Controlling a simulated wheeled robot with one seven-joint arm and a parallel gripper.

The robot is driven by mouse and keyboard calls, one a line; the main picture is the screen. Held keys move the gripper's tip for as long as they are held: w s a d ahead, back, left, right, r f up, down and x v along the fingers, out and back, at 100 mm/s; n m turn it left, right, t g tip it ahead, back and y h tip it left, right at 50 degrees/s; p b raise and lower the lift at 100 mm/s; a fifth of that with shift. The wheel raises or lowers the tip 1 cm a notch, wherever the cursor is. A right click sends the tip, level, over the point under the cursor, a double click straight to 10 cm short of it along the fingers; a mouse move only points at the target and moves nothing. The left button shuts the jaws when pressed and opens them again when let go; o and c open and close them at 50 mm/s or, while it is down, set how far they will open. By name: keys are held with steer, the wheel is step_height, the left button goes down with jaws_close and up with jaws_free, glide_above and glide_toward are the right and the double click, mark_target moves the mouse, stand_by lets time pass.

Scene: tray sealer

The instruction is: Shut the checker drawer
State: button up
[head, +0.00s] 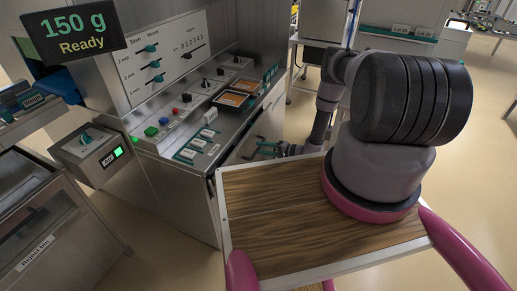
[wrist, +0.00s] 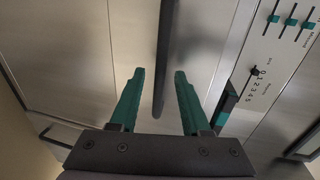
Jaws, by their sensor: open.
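My gripper (head: 262,150) is open at the front of the steel machine, below its control panel. In the wrist view the two teal fingers (wrist: 160,75) are spread apart. A dark bar handle (wrist: 164,45) on a steel front (wrist: 205,40) lies ahead of them, its near end reaching between the fingertips. I see no grip on the bar, and whether a finger touches it I cannot tell. No label names the checker drawer; whether this front belongs to it, and how far it stands out, I cannot tell. My arm and the wooden top hide the lower machine front.
The control panel (head: 165,70) has sliders, knobs and buttons. A display (head: 68,33) reads "150 g Ready". A reject bin (head: 40,235) and a small box with a green light (head: 92,155) stand at the left. Open floor (head: 460,150) lies at the right.

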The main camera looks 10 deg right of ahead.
steer(key=shift+x, duration=1.1)
jaws_close()
stand_by(0.7)
